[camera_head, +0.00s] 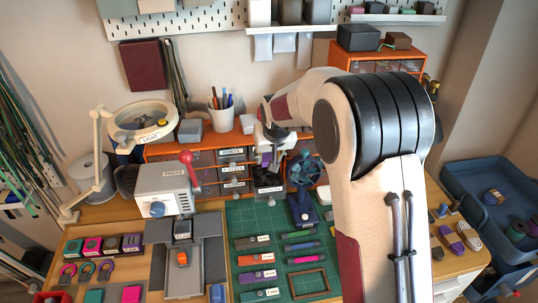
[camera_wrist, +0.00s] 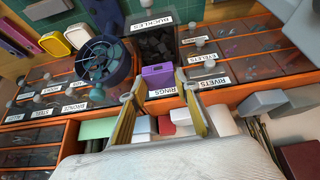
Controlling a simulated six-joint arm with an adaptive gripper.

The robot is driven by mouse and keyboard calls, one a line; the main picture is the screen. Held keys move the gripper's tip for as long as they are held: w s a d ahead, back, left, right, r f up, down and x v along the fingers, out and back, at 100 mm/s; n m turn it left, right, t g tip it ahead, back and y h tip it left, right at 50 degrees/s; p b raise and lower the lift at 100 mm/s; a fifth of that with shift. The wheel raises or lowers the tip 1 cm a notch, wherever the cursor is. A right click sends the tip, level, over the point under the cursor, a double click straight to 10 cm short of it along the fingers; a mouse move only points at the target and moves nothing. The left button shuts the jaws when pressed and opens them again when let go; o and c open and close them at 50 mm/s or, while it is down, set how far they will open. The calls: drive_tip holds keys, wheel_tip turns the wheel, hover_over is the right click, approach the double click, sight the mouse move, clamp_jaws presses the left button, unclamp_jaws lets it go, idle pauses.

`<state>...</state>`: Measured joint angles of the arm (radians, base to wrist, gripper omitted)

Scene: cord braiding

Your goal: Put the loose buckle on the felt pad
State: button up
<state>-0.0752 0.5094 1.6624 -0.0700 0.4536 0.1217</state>
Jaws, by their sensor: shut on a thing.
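My gripper (camera_wrist: 159,86) is shut on a small purple piece, which looks like the loose buckle (camera_wrist: 158,77). The buckle sits between the two fingertips in the wrist view, above the front of the drawer unit. In the head view the buckle (camera_head: 277,161) shows as a purple patch under my gripper (camera_head: 276,148), high over the back of the bench. An empty wooden-framed square (camera_head: 309,283) lies at the front of the green mat; I cannot tell whether it is the felt pad. My arm hides part of the mat's right side.
An open drawer of black buckles (camera_wrist: 154,45) lies just beyond the held piece. A blue fan-like device (camera_head: 304,190) stands right of it. The green cutting mat (camera_head: 245,215) carries labelled blocks and pens. A grey machine (camera_head: 163,187) with a red-knobbed lever stands left.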

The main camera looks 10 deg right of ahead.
drive_tip(key=shift+s+d+f, duration=0.1)
drive_tip(key=shift+s+d, duration=0.05)
drive_tip(key=shift+s, duration=0.35)
drive_tip(key=s+d+n, duration=0.1)
drive_tip(key=s+d, duration=0.2)
drive_tip(key=s, duration=0.4)
drive_tip(key=s+d, duration=0.3)
drive_tip(key=s, duration=0.3)
drive_tip(key=n+g+y, duration=0.6)
drive_tip(key=n, duration=1.1)
hover_over(112, 299)
drive_tip(key=d, duration=0.2)
wheel_tip(112, 299, down, 10)
drive_tip(key=shift+f, duration=0.15)
drive_tip(key=shift+f, duration=4.45)
drive_tip(key=shift+f, duration=0.35)
